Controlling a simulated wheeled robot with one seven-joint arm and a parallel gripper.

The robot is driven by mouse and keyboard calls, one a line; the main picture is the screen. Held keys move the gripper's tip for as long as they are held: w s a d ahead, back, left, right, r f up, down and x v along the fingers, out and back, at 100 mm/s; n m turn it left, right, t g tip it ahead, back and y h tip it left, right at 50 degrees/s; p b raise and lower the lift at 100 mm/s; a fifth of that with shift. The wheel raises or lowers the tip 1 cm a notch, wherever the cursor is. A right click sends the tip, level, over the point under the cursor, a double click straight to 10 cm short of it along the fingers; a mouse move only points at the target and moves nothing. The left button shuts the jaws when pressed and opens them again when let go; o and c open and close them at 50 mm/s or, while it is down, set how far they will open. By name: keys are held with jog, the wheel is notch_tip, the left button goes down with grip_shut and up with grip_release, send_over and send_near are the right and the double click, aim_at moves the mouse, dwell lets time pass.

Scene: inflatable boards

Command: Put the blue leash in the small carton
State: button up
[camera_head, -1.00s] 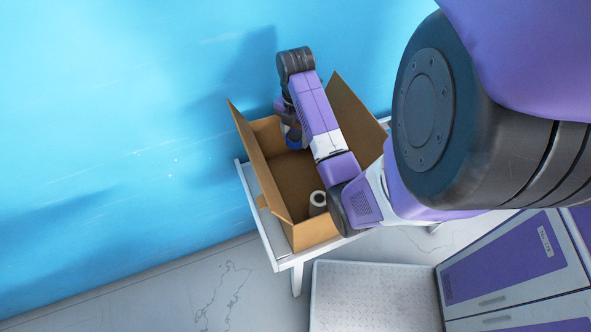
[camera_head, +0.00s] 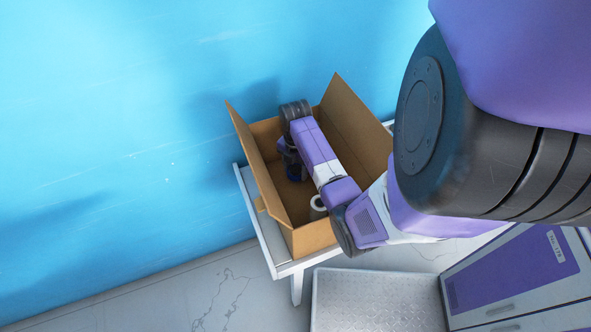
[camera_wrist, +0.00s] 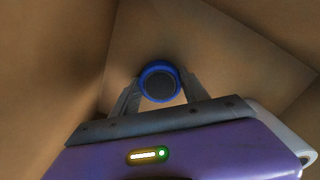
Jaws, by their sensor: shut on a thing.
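The blue leash (camera_head: 293,177) is a round blue ring with a dark middle, seen low inside the carton. In the wrist view the leash (camera_wrist: 160,82) sits between the two fingertips of my gripper (camera_wrist: 160,92), which is shut on it. The small carton (camera_head: 267,163) is an open brown box with raised flaps. My gripper reaches down into the carton from above, near its far end. In the wrist view, the carton's walls (camera_wrist: 50,60) surround the gripper. Whether the leash touches the carton floor cannot be told.
The carton stands on a white table (camera_head: 262,236) against a blue inflatable wall (camera_head: 110,120). A grey textured platform (camera_head: 375,300) lies in front.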

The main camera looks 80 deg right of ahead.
aim_at(295, 169)
jog(key=shift+f, duration=0.2)
jog(key=o, duration=1.6)
notch_tip(295, 169, up, 12)
jog(key=shift+r, duration=0.1)
